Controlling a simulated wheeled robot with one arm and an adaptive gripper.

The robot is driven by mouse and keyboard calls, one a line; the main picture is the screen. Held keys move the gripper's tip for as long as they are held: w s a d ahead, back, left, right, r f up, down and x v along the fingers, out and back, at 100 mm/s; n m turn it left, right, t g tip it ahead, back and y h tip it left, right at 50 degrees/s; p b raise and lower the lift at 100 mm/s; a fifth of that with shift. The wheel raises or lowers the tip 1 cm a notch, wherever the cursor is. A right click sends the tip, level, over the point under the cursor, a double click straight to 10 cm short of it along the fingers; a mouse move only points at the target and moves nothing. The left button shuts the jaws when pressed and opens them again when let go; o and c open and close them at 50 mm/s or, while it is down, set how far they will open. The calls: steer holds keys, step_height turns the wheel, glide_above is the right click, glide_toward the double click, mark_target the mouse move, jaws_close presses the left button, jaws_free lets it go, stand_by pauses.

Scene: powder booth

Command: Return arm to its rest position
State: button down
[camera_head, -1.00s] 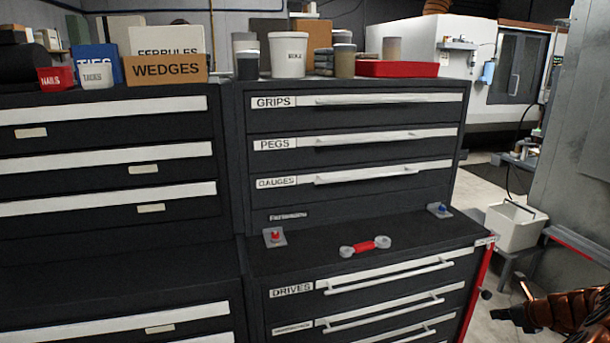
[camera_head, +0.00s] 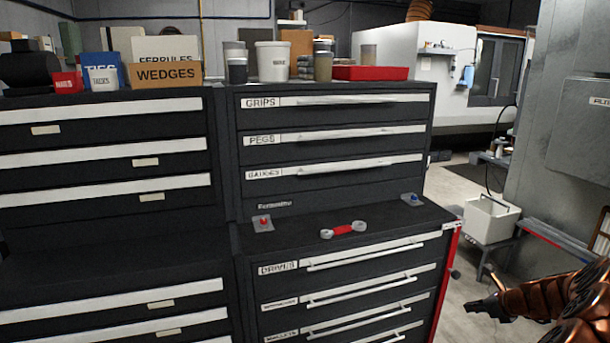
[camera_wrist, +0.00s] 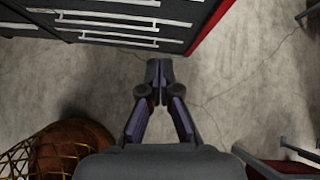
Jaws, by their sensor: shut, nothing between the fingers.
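My gripper (camera_wrist: 158,82) is shut and empty in the wrist view, pointing down over bare concrete floor. In the head view my gripper (camera_head: 478,308) shows at the lower right, to the right of the black tool cabinet (camera_head: 350,188) and apart from it. Part of my coppery arm enters from the right edge beside it. In the wrist view the cabinet's drawer fronts (camera_wrist: 125,28) lie at the top, beyond the fingertips.
A red-handled tool (camera_head: 343,230) lies on the cabinet's ledge. A white bin (camera_head: 490,219) stands on a low stand at right. A grey panel (camera_head: 570,130) rises at far right. In the wrist view, a wire basket (camera_wrist: 30,160) is lower left and a red-edged object (camera_wrist: 275,165) lower right.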

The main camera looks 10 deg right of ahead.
steer(key=s+a+r+n+g+y, duration=0.1)
steer(key=a+r+n, duration=0.3)
steer(key=a, duration=0.5)
steer(key=s+a+r+n+g+y, duration=0.15)
steer(key=a+r+n, duration=0.3)
steer(key=a, duration=0.55)
steer(key=a+r+n+g+y, duration=0.1)
steer(key=a+r+n, duration=0.25)
steer(key=a, duration=0.55)
steer(key=s+a+r+n+g+h, duration=0.1)
steer(key=s+a+n+g, duration=0.2)
steer(key=s+a+n, duration=0.55)
steer(key=s+a+r+n+g+h, duration=0.15)
steer(key=s+a+n, duration=0.35)
steer(key=s, duration=0.6)
steer(key=s+d+n+g+h, duration=0.1)
steer(key=s+n, duration=0.5)
steer(key=s, duration=1)
steer(key=shift+s+n+g+h+p, duration=0.35)
steer(key=shift+g+h, duration=0.45)
steer(key=shift+h, duration=0.3)
steer(key=shift+f, duration=0.1)
